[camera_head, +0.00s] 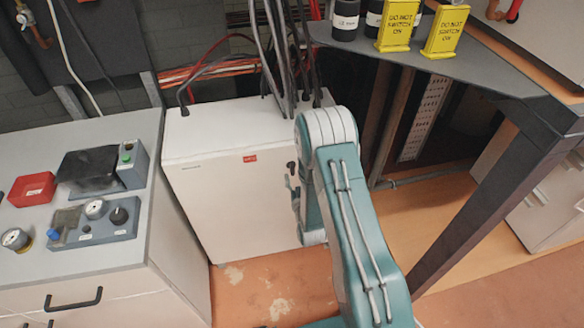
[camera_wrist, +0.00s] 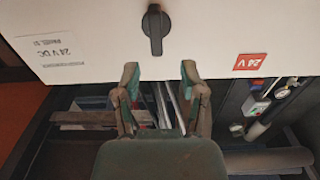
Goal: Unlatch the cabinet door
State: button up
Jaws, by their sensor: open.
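The white cabinet (camera_head: 225,200) stands on the floor in the middle of the head view, and its front door looks closed. A black latch knob (camera_head: 291,165) sits near the right edge of the door, close to my arm. In the wrist view, the latch (camera_wrist: 156,30) is at the top centre, on the white door (camera_wrist: 100,35), with its handle running up and down in the picture. My gripper (camera_wrist: 160,75) is open and empty, its two fingertips below the latch and apart from it. In the head view my arm partly hides the gripper.
Cables (camera_head: 285,60) hang onto the cabinet top. A dark table (camera_head: 455,65) with yellow warning signs (camera_head: 444,32) is at the right. Some floor before the cabinet is clear.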

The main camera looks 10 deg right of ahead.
aim_at(293, 168)
jog(key=shift+w+d, duration=0.2)
jog(key=shift+w, duration=2.1)
jog(key=shift+a, duration=0.1)
grip_shut()
